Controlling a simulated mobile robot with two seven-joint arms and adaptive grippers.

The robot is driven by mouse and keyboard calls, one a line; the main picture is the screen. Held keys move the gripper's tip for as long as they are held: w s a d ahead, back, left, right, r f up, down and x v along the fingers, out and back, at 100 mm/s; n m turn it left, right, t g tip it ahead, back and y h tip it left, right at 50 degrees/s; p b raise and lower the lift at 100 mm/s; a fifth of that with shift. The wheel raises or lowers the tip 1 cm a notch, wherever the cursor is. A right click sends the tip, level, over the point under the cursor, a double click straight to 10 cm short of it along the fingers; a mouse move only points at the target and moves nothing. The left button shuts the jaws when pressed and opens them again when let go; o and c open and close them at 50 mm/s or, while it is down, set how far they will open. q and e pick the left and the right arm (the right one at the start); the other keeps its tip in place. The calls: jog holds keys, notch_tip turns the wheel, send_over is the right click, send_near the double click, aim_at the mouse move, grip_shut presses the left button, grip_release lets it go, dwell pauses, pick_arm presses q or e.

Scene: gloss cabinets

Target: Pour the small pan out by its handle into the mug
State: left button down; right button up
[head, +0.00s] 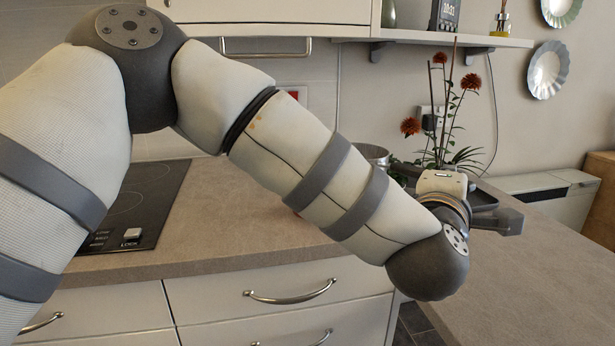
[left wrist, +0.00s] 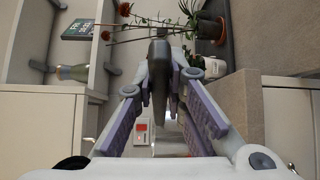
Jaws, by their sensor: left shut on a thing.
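My left arm reaches across the head view from the left. In the left wrist view my left gripper (left wrist: 160,78) is shut on a dark, narrow upright part, which looks like the small pan's handle (left wrist: 158,62). A grey metal vessel (head: 373,152) shows partly behind my forearm in the head view; it looks like the small pan, mostly hidden. I cannot make out the mug; a small reddish patch shows under my forearm. My right gripper is not in view.
A plant with red flowers (head: 440,115) stands behind my wrist, near a dark tray (head: 480,196). A wall shelf (head: 440,38) with a vase and clock hangs above. The black hob (head: 140,200) is at the left. The right counter (head: 540,275) is clear.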

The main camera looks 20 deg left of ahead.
pick_arm(q)
jog(key=shift+r, duration=0.25)
jog(key=shift+s+r+p, duration=0.1)
jog(key=shift+r+p, duration=0.3)
jog(key=shift+r, duration=1.1)
jog(key=shift+f, duration=0.1)
